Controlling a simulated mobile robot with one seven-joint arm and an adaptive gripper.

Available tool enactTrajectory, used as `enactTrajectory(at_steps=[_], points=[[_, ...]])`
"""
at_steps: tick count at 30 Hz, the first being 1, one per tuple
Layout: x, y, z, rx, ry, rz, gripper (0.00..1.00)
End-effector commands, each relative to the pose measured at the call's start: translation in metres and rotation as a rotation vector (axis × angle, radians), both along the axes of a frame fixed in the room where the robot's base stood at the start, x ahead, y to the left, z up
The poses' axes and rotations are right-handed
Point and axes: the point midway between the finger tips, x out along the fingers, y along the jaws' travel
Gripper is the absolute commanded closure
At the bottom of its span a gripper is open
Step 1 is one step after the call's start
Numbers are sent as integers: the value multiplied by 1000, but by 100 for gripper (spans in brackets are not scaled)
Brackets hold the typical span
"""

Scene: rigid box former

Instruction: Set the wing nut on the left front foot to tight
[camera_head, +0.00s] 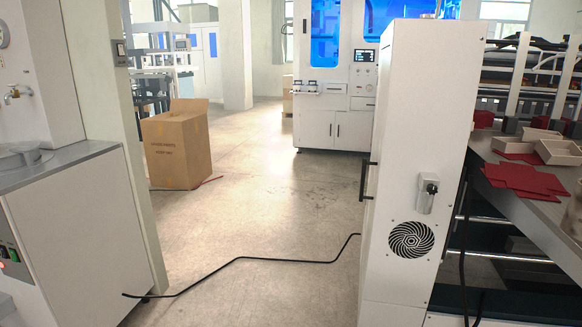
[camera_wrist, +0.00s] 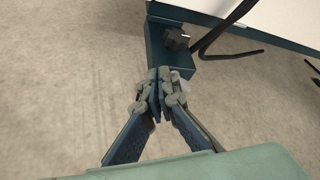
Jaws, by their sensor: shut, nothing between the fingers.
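In the wrist view, a dark lobed knob that looks like the wing nut (camera_wrist: 176,38) sits on a dark teal metal foot (camera_wrist: 155,52). The foot is at the top centre, above pale concrete. My gripper (camera_wrist: 159,82) is shut and empty, with its fingertips together just below the knob in the picture. The fingertips overlap the near part of the foot and hide some of it. I cannot tell whether they touch it. I cannot tell from the knob how tight it is. The head view shows neither my gripper nor the knob.
Black cables (camera_wrist: 228,30) curve beside the foot in the wrist view, near a pale panel (camera_wrist: 285,12). In the head view, a black cable (camera_head: 270,259) crosses the floor between white cabinets. A cardboard box (camera_head: 178,146) stands beyond; the middle floor is clear.

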Motion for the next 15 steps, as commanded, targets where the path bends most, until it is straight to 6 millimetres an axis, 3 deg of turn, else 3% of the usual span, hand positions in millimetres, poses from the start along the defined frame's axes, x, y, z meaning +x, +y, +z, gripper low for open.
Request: enactTrajectory(at_steps=[15], points=[[-2, -5, -4, 1, 0, -1, 100]])
